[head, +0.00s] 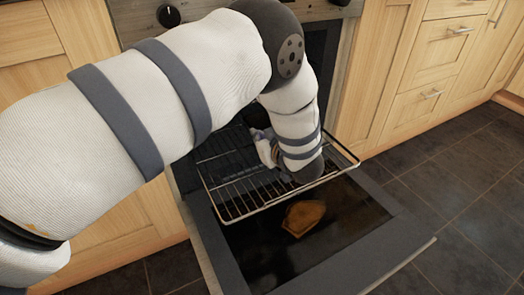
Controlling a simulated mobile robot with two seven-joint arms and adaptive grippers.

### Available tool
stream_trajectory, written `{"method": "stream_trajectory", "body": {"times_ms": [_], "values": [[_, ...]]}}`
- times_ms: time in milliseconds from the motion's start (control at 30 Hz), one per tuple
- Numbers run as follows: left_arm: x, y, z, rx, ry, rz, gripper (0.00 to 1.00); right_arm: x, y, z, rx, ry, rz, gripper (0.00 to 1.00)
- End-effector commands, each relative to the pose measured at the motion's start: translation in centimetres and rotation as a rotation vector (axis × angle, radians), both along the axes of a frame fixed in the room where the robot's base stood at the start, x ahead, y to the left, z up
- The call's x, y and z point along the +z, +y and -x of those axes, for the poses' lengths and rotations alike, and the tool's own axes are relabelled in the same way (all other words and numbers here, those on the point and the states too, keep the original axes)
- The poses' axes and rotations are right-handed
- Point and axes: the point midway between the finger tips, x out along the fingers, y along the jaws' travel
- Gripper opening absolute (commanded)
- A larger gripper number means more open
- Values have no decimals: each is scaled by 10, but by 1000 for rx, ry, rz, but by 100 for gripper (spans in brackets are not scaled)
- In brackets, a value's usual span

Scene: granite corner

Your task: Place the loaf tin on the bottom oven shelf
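The oven stands open with its door folded down. A wire oven shelf (262,206) is pulled partly out over the door. My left arm comes in from the left and reaches down to the shelf. My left gripper (264,146) is at the back part of the shelf, mostly hidden behind my own wrist, so its fingers cannot be made out. A dark boxy shape (226,148) beside the gripper may be the loaf tin, but it is too dark to be sure. My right gripper is not in view.
The open oven door (335,250) juts out low over the dark tiled floor (450,200). A brown patch (304,217) shows on its glass; I cannot tell whether it is an object or a reflection. Wooden cabinets (375,85) flank the oven. The floor at right is clear.

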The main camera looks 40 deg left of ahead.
Motion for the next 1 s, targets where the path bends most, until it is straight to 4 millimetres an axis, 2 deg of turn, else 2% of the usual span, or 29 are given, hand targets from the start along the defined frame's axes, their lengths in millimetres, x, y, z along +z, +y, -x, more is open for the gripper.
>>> {"method": "stream_trajectory", "body": {"times_ms": [100, 167, 367, 500, 600, 933, 1000], "values": [[-27, -1, 0, -1, 5, 0, 0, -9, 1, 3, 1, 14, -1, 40], [-33, -1, 0, -1, 3, 0, 0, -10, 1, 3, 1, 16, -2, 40], [-30, 0, 0, -2, -1, 0, 0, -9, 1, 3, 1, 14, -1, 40], [-35, 0, 0, -1, 0, 0, 0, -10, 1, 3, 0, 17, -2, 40], [-34, -1, 1, -1, 1, 1, 25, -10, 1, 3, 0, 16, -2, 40], [-29, 0, 0, -1, -2, 0, 25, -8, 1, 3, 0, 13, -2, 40], [-24, -9, 4, -3, -1, 2, 25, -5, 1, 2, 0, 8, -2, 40]]}}
